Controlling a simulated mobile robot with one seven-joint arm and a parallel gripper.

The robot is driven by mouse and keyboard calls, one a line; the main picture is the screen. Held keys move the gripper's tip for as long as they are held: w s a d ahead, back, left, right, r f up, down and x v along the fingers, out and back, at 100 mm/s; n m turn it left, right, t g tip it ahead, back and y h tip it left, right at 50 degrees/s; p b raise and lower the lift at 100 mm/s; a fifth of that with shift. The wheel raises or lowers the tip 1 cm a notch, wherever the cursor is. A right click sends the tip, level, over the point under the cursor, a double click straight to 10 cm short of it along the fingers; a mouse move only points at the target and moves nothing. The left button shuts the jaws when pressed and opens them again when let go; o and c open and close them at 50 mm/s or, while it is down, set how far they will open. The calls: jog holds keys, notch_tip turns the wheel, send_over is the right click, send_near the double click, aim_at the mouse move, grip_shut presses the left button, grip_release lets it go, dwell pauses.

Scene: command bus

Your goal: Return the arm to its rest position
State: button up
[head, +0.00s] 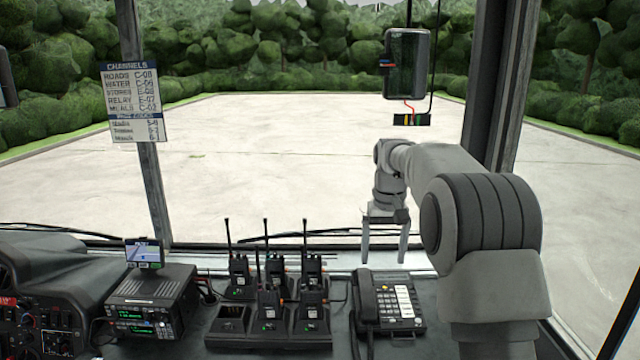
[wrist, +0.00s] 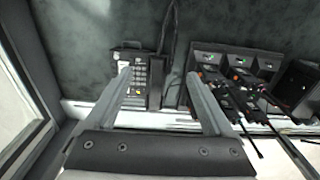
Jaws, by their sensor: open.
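My gripper (head: 384,258) hangs fingers down above the back of the dark counter, over the desk phone (head: 402,306). Its two fingers are apart with nothing between them in the head view. In the wrist view my gripper (wrist: 160,92) is also open, and the phone (wrist: 140,75) shows below and between the fingers, not held. My grey arm reaches in from the lower right of the head view, bent at the elbow.
Several black handheld radios (head: 268,300) stand in a charger (head: 225,338) left of the phone. A radio set (head: 150,305) with a small screen is further left. A windscreen pillar (head: 500,90) and a hanging mirror (head: 407,62) are near the arm. A channel card (head: 133,102) hangs at left.

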jog(key=s+r+t, duration=0.1)
jog(key=s+r, duration=0.4)
jog(key=s, duration=0.3)
jog(key=s+r+t, duration=0.2)
jog(key=s+r, duration=0.3)
jog(key=s, duration=0.4)
jog(key=s+f+t, duration=0.1)
jog(key=s+f, duration=0.1)
jog(key=s, duration=0.7)
jog(key=s+f+t, duration=0.1)
jog(key=s+f, duration=0.2)
jog(key=s, duration=0.7)
jog(key=shift+f, duration=0.25)
jog(key=shift+s, duration=0.1)
